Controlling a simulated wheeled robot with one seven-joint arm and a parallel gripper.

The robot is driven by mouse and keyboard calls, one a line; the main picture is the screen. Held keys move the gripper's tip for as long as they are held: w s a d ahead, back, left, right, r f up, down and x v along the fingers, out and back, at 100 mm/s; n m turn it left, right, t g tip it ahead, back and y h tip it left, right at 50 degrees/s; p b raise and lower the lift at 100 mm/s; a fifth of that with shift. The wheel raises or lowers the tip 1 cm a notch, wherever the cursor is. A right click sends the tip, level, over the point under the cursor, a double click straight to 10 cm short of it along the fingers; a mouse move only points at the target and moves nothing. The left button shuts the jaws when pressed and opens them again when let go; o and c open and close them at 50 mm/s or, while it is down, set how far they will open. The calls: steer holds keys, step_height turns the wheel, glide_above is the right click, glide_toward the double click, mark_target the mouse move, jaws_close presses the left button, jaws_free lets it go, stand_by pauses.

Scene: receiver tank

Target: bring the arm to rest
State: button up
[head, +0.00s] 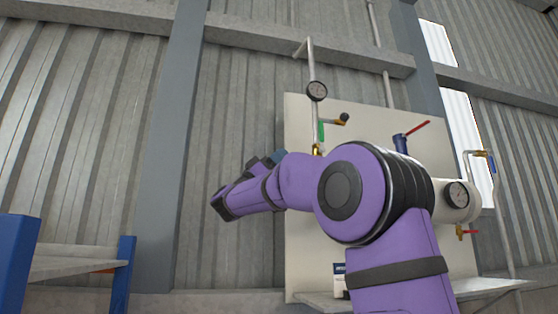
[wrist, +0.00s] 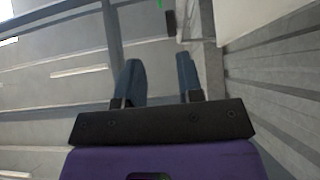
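My gripper (wrist: 158,78) shows in the wrist view as two dark blue fingers standing apart with nothing between them, so it is open and empty. In the head view my purple arm is raised and bent in front of a pale panel (head: 300,245), its forearm reaching to the left. Small blue parts that look like the fingers show above the forearm, but the gripper is mostly hidden there.
A blue-posted rack (head: 122,275) stands at left. Corrugated wall and a grey column (head: 170,150) lie behind.

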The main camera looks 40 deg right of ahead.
steer(key=shift+r+t, duration=0.1)
steer(key=shift+t, duration=0.3)
steer(key=w+a+f+n+t+y, duration=0.2)
steer(key=a+f+n+t+y, duration=0.3)
steer(key=n+t+y, duration=0.7)
steer(key=w+a+f+n+t+y, duration=0.1)
steer(key=a+f+n+t+y, duration=0.4)
steer(key=n+t, duration=1.25)
steer(key=s+a+f+m+g+y, duration=0.1)
steer(key=s+a+f+g+y, duration=0.2)
steer(key=f, duration=0.5)
steer(key=s+a+f+m+y, duration=0.2)
steer(key=s+a+f+y, duration=0.15)
steer(key=f, duration=0.55)
steer(key=s+f+m+g, duration=0.3)
steer(key=s+f+g, duration=0.7)
steer(key=s+f, duration=0.9)
steer(key=shift+s+a+f+y, duration=0.2)
steer(key=shift+s+f+y, duration=0.2)
steer(key=shift+f, duration=0.3)
